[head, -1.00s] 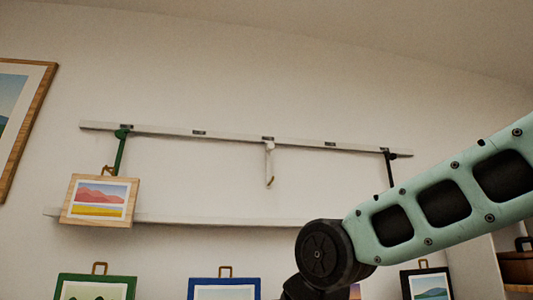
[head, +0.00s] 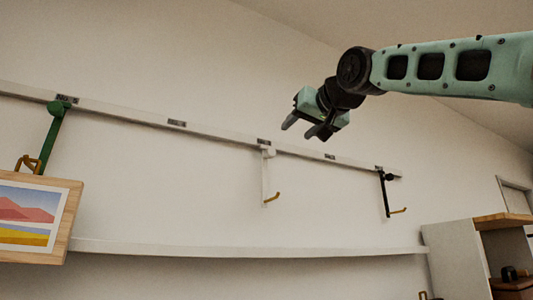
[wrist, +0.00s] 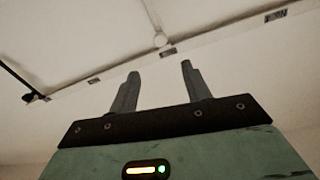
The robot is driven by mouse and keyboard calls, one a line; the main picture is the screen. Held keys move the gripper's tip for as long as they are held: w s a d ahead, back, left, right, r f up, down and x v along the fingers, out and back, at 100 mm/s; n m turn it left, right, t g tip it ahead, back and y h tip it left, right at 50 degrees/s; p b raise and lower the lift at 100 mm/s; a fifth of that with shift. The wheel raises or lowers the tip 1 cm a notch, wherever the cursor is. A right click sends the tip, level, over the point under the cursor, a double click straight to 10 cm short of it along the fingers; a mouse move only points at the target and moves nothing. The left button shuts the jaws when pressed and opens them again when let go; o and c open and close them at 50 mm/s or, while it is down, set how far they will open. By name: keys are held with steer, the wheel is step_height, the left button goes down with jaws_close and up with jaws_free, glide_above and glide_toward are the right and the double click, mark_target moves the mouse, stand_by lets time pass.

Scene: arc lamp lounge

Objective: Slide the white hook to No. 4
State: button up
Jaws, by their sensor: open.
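The white hook (head: 265,180) hangs from the pale wall rail (head: 215,131), just under the third label plate from the left (head: 263,141). Its rod points down and ends in a brass-coloured tip. My gripper (head: 300,127) is open and empty, above the rail between these two plates in the head view. In the wrist view my gripper's fingers (wrist: 160,69) point toward the rail, with the white hook's top (wrist: 160,40) beyond them, apparently apart.
A green hook (head: 52,138) at the rail's left holds a framed picture (head: 32,220). A black hook (head: 384,193) hangs near the right end. A white ledge (head: 240,250) runs below. A shelf unit (head: 455,260) stands at the right.

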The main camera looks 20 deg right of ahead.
mark_target(272, 150)
steer(key=w+p, duration=0.3)
steer(key=w, duration=0.2)
steer(key=w+a+p, duration=0.1)
steer(key=w+p, duration=0.1)
steer(key=w, duration=0.3)
steer(key=w+a+p, duration=0.1)
steer(key=w+p, duration=0.2)
steer(key=w, duration=0.2)
steer(key=shift+w+a+r+p, duration=0.1)
steer(key=shift+w+a+p, duration=0.15)
steer(key=shift+p, duration=0.1)
steer(key=shift+w, duration=0.45)
steer(key=shift+a+f, duration=0.15)
steer(key=shift+f, duration=0.05)
jaws_close()
